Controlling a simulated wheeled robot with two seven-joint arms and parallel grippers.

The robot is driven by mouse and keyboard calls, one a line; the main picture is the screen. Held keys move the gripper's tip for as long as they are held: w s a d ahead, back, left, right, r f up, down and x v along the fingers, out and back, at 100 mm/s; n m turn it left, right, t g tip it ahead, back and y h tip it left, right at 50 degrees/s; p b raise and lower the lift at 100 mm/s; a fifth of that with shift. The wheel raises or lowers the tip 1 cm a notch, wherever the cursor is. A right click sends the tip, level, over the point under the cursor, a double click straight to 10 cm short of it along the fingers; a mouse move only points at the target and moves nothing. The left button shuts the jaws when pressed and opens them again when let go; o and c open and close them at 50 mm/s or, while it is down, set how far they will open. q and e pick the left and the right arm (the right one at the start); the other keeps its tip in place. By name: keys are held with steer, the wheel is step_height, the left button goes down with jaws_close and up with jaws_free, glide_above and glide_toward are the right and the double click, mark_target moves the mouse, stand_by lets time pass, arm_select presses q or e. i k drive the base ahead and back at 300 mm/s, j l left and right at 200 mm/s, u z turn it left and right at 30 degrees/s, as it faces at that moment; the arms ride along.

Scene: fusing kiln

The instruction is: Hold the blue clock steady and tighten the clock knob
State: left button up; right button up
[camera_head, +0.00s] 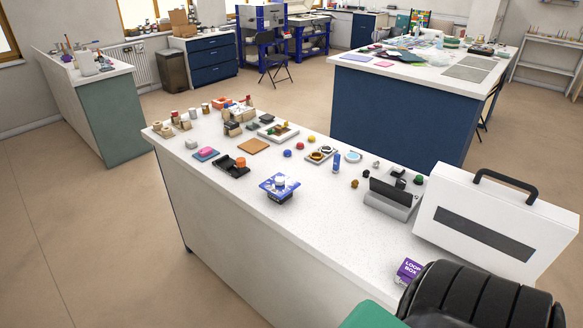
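A small blue and white block-shaped item (268,185), which looks like the blue clock, stands on the white worktop of the near bench, close to its front edge. A pale round piece (280,180) sits on its upper face and may be the clock knob, but it is too small to be sure. Nothing touches the clock. Neither my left gripper nor my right gripper shows in the head view.
The near bench (240,230) also holds a black tray with an orange knob (240,162), a grey device (393,197), a white case (490,220) and a purple box (408,270). A black ribbed shape (485,295) fills the bottom right.

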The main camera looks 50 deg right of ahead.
mark_target(279, 180)
steer(key=i+z, duration=0.45)
steer(key=i+j+z, duration=0.2)
steer(key=z, duration=0.25)
steer(key=i+j+z, duration=0.25)
steer(key=z, duration=0.15)
steer(key=i+j+z, duration=0.3)
steer(key=z, duration=0.15)
steer(key=k+j, duration=0.05)
steer(key=j, duration=0.05)
